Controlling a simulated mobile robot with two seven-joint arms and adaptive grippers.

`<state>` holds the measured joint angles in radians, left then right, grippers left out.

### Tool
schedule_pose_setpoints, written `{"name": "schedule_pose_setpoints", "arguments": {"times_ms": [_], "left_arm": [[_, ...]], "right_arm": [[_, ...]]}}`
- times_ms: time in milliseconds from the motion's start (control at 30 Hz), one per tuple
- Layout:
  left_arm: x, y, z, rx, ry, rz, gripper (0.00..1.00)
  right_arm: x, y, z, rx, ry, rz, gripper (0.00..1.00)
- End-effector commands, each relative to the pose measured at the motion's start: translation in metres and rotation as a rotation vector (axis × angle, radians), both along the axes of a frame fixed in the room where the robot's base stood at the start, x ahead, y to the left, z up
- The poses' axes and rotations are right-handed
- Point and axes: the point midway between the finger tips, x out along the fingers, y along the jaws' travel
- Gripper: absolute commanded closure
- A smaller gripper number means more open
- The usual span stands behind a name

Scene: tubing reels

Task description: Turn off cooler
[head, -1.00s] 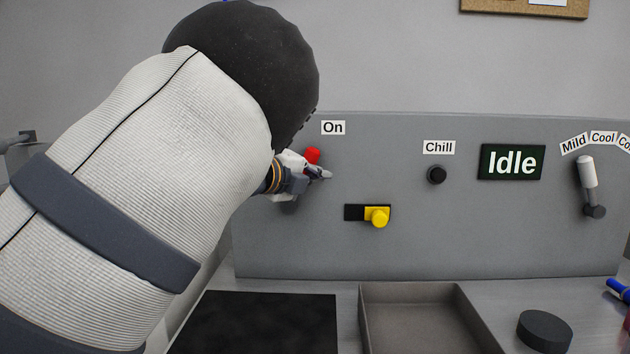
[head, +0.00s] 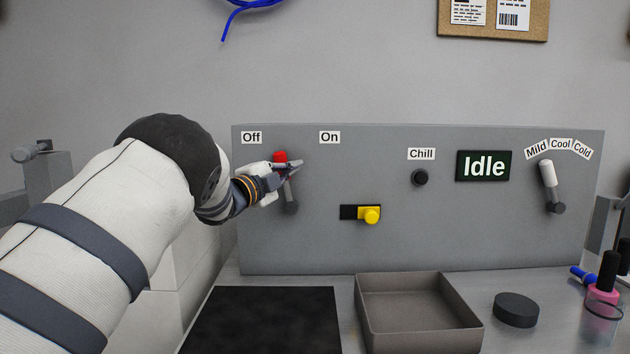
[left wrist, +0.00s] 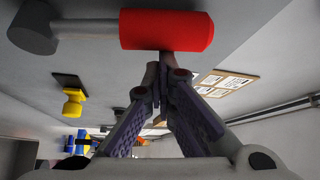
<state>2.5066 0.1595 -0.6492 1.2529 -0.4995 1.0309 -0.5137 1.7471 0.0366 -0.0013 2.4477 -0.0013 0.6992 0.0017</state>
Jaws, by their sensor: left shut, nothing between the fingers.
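The red-handled lever (head: 280,157) sits on the grey panel between the Off label (head: 251,137) and the On label (head: 330,137). It stands near upright, leaning slightly left toward Off. My left gripper (head: 298,168) is shut and empty, with its fingers across the lever just below the red grip, tips pointing right. In the left wrist view, the red grip (left wrist: 166,30) lies just beyond the closed fingertips (left wrist: 165,62); I cannot tell whether they touch. The display (head: 484,166) reads Idle. My right gripper is not in view.
The panel also has a yellow slider knob (head: 369,215), a black Chill button (head: 420,178) and a white-handled lever (head: 548,174) near Mild. In front are a black mat (head: 262,320), an empty grey tray (head: 415,335) and a black disc (head: 516,310).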

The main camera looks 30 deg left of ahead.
Motion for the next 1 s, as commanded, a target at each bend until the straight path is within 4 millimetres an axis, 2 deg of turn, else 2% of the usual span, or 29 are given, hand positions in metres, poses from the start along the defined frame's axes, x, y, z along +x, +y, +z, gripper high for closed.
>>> {"name": "schedule_pose_setpoints", "arguments": {"times_ms": [133,400,1000], "left_arm": [[-0.005,0.010,-0.002,-0.079,-0.043,0.007,1.00],[-0.010,0.018,-0.005,-0.165,-0.093,0.006,1.00],[-0.011,0.020,-0.006,-0.191,-0.108,0.004,1.00]], "right_arm": [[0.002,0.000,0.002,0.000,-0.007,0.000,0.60],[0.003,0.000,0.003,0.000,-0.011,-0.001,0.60],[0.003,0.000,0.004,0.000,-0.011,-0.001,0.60]]}}
